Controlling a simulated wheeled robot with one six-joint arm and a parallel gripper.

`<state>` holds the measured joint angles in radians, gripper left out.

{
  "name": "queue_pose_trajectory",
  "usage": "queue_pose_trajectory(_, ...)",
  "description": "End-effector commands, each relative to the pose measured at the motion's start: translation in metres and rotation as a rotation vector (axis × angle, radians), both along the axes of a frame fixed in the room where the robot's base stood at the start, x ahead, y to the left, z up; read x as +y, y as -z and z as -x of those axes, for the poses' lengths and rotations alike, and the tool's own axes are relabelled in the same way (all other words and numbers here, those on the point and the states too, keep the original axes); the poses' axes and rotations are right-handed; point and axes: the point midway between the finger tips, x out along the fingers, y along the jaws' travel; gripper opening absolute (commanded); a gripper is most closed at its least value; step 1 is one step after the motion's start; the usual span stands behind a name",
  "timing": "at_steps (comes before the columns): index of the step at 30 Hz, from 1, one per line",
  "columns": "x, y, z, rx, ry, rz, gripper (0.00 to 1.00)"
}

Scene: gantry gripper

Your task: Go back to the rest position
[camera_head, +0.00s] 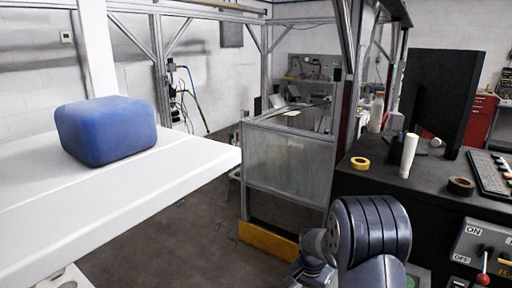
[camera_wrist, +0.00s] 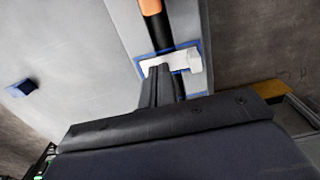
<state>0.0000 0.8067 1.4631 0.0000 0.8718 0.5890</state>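My gripper (camera_wrist: 160,72) shows in the wrist view as two dark fingers close together, with nothing seen between them. Just past the fingertips is a hammer-like tool with a pale head (camera_wrist: 186,60) and a black and orange handle (camera_wrist: 150,6). It lies on a light grey surface (camera_wrist: 122,14) with blue edging around its head. I cannot tell whether the fingers touch it. In the head view only rounded dark links of my arm show at the lower right, and my gripper is out of sight.
A blue block (camera_head: 107,130) sits on a white table (camera_head: 90,200) at left. A metal-framed clear enclosure (camera_head: 285,160) stands mid-view. At right, a dark desk (camera_head: 420,186) holds a monitor (camera_head: 440,95), tape rolls (camera_head: 360,163) and a white bottle (camera_head: 408,155). Floor between is open.

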Motion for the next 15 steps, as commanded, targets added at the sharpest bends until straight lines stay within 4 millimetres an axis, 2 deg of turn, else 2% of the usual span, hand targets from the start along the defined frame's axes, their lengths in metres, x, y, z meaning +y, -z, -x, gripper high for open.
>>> queue_pose_trajectory(9,0.000,0.008,0.000,0.000,0.000,0.000,0.00)
queue_pose_trajectory(15,0.000,-0.022,0.000,-0.001,0.000,0.000,0.00)
